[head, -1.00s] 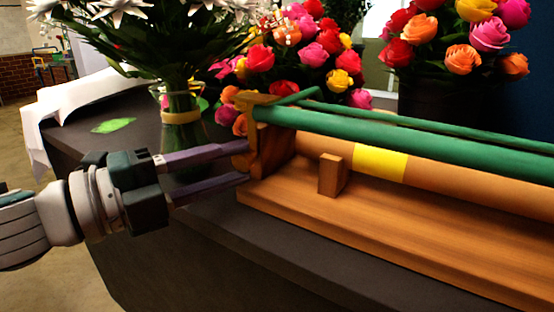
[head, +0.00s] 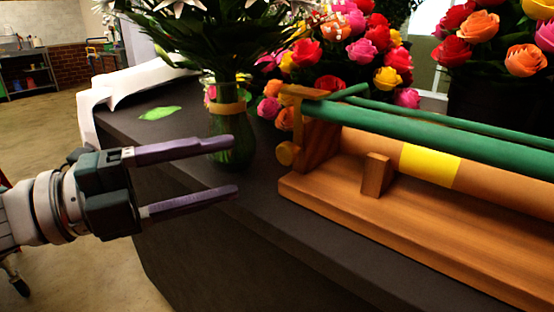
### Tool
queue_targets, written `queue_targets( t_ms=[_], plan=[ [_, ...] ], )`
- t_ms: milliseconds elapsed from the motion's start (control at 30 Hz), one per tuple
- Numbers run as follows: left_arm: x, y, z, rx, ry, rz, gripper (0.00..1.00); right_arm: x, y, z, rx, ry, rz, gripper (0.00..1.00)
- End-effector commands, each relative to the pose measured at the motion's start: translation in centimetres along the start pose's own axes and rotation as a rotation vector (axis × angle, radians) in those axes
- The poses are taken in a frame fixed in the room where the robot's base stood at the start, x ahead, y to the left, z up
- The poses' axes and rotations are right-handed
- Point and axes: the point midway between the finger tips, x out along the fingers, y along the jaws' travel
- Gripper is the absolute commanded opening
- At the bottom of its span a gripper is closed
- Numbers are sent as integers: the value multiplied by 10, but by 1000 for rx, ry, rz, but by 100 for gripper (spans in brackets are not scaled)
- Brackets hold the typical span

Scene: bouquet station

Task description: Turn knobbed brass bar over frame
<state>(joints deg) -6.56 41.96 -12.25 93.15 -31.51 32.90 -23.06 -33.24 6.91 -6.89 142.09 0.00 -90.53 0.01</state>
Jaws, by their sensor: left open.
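A wooden frame (head: 318,135) with a flat wooden base (head: 330,196) stands on the dark table at the right. A round, brass-coloured knob (head: 287,153) sticks out of the frame's left end. Behind the upright, an orange-brown bar (head: 500,182) with a yellow band (head: 430,166) runs right, out of view. A thick green bar (head: 440,136) lies above it, and a thinner green rod runs behind. My left gripper (head: 233,168) is open and empty, its two purple fingers pointing right, left of the knob and apart from it. My right gripper is not in view.
A glass vase (head: 231,140) of white flowers stands just behind my left fingers. Colourful roses (head: 345,60) stand behind the frame. White paper (head: 140,82) and a green patch (head: 160,113) lie on the table (head: 240,235). Its front strip is bare.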

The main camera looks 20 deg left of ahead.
Motion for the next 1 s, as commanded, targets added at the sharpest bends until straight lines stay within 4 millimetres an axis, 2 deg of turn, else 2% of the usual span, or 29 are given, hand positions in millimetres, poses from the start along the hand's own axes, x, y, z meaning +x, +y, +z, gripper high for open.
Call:
queue_targets(
  t_ms=[100,200,733,867,1000],
  plan=[
    [-16,1,0,-1,0,3,66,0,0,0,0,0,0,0],
    [-23,0,0,-1,1,1,66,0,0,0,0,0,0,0],
    [-25,-2,0,-3,-4,-2,66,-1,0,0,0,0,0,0],
    [-20,-19,6,-74,-91,-9,66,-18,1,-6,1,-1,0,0],
    [-17,-51,20,-302,-339,-9,66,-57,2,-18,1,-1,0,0]
  ],
)
